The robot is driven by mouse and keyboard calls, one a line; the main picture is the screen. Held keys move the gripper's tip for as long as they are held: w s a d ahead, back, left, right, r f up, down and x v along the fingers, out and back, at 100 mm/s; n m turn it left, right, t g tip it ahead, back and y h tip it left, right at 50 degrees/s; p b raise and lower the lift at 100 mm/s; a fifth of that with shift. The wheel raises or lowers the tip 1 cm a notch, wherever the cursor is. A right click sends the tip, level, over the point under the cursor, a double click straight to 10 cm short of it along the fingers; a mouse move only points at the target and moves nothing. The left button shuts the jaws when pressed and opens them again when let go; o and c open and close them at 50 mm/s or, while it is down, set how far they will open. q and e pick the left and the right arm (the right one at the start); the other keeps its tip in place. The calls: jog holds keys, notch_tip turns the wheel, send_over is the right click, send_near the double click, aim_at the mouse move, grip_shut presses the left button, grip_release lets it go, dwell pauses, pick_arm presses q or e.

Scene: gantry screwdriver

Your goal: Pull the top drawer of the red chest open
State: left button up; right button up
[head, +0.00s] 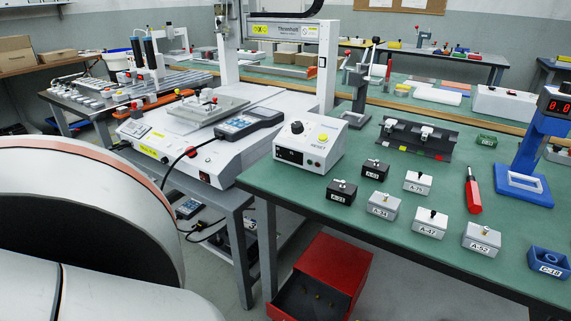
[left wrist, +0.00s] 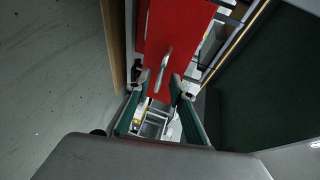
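The red chest (head: 338,258) stands on the floor under the front edge of the green table, in the lower middle of the head view. Below its top, a dark drawer interior (head: 312,298) shows with small items in it, so a drawer stands out at least partly; its front is cut off by the frame. In the left wrist view a red panel (left wrist: 178,40) carries a metal handle (left wrist: 164,70). My left gripper (left wrist: 160,82) is open, its fingertips apart on either side of the handle; contact is unclear. The head view does not show my left gripper. My right gripper is out of view.
The green table (head: 300,190) overhangs the chest and holds several labelled boxes, a red-handled tool (head: 473,192) and a blue stand (head: 525,165). A gantry machine (head: 200,150) stands on the grey bench to the left. Grey floor lies in front.

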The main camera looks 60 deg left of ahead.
pick_arm(q)
jog(key=v, duration=1.1)
jog(key=shift+w, duration=0.15)
